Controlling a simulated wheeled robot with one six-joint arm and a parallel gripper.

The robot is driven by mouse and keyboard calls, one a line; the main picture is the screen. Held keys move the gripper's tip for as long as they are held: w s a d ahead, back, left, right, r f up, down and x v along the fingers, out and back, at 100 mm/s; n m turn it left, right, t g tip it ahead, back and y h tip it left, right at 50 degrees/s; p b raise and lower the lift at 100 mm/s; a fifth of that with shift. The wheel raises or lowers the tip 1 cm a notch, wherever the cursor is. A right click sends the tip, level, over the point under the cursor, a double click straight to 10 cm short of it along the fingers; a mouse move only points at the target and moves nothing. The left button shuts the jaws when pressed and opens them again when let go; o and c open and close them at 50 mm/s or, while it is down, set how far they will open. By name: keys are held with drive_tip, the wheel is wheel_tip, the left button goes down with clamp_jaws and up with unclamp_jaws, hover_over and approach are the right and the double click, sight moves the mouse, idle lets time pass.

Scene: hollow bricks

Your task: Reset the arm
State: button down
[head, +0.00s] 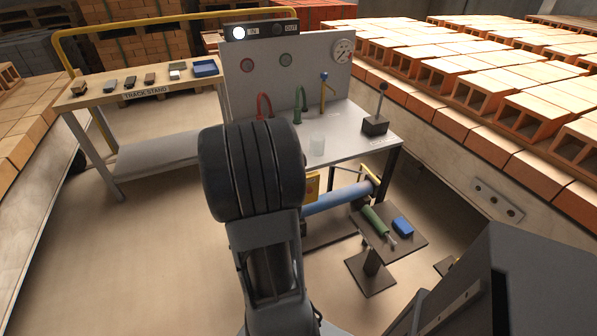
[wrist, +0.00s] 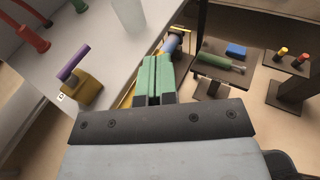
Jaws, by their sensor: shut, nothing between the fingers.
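My gripper (wrist: 154,76) shows in the wrist view with its two green fingers pressed together and nothing between them. It is in the air near the front edge of the grey workbench (head: 345,150). In the head view my own dark arm fills the middle and hides the gripper.
A yellow block with a purple handle (wrist: 78,84) sits left of my fingers. A clear cup (head: 317,146), several taps and a lever box (head: 375,124) stand on the bench. A low stand right holds a green tool (head: 378,220) and blue block (head: 402,226). Brick rows flank the floor.

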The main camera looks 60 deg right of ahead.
drive_tip(key=shift+s+a, duration=0.15)
drive_tip(key=shift+s, duration=0.05)
idle(0.6)
drive_tip(key=s+a+f+m+g+y, duration=0.3)
drive_tip(key=s+m+y, duration=0.1)
drive_tip(key=m, duration=0.3)
drive_tip(key=w+a+r+m+y+p, duration=0.2)
drive_tip(key=a+m+y+p, duration=0.15)
drive_tip(key=a+m, duration=0.5)
drive_tip(key=w+a+r+t+y+p, duration=0.4)
drive_tip(key=a+r, duration=0.3)
drive_tip(key=a, duration=0.6)
drive_tip(key=w+a+r+t+y+p, duration=0.4)
drive_tip(key=a+r, duration=0.4)
drive_tip(key=a, duration=0.5)
drive_tip(key=shift+w+r+m+t, duration=0.3)
drive_tip(key=shift+w+m, duration=0.15)
drive_tip(key=shift+w, duration=0.2)
